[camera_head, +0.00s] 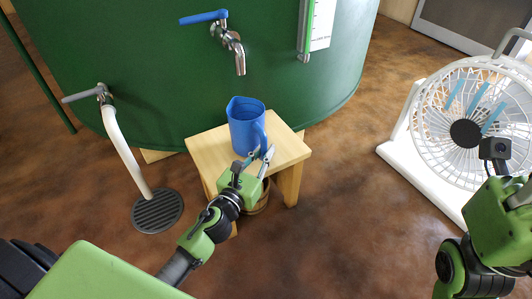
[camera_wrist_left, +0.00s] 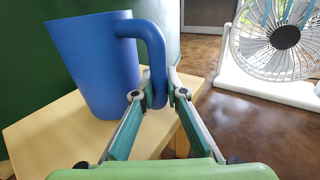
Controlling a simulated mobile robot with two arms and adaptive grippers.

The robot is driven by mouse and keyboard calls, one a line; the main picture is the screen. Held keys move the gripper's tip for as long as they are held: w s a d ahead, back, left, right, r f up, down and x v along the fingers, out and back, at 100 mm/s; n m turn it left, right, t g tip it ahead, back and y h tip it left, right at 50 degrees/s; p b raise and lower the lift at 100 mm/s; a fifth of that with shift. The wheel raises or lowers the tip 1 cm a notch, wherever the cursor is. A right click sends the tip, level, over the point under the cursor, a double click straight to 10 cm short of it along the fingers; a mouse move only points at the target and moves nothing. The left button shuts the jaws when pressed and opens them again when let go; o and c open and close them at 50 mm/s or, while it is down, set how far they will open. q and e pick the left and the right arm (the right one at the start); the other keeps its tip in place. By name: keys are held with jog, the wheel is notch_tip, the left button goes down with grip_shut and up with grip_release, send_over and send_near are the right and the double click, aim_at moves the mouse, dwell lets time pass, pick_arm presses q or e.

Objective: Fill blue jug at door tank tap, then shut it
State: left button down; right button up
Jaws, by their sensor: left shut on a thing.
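The blue jug (camera_head: 246,128) stands upright on a wooden stool (camera_head: 207,154), below and slightly right of the spout of the metal tap (camera_head: 233,45). The tap's blue lever (camera_head: 204,17) points left, and no water stream shows. The tap sits on the green tank (camera_head: 150,60). My left gripper (camera_head: 261,158) is shut on the jug's handle; in the left wrist view its fingers (camera_wrist_left: 160,98) lie on both sides of the handle's lower end. The jug's inside is hidden. My right gripper (camera_head: 505,215) shows only in part at the right edge, its fingers unseen.
A second tap with a grey lever (camera_head: 82,95) feeds a white pipe (camera_head: 124,150) over a round floor drain (camera_head: 157,211). A white level gauge (camera_head: 318,25) is on the tank. A white fan (camera_head: 465,133) stands at right. A wooden bucket (camera_head: 260,200) is partly hidden under the stool.

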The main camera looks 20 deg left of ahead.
pick_arm(q)
jog(key=shift+f, duration=0.1)
dwell(0.5)
jog(key=c, duration=2)
grip_release()
jog(key=shift+o, duration=0.2)
jog(key=shift+s+f, duration=0.1)
jog(key=s, duration=1.2)
jog(key=shift+a, duration=0.4)
jog(key=shift+o, duration=0.3)
jog(key=shift+w, duration=0.1)
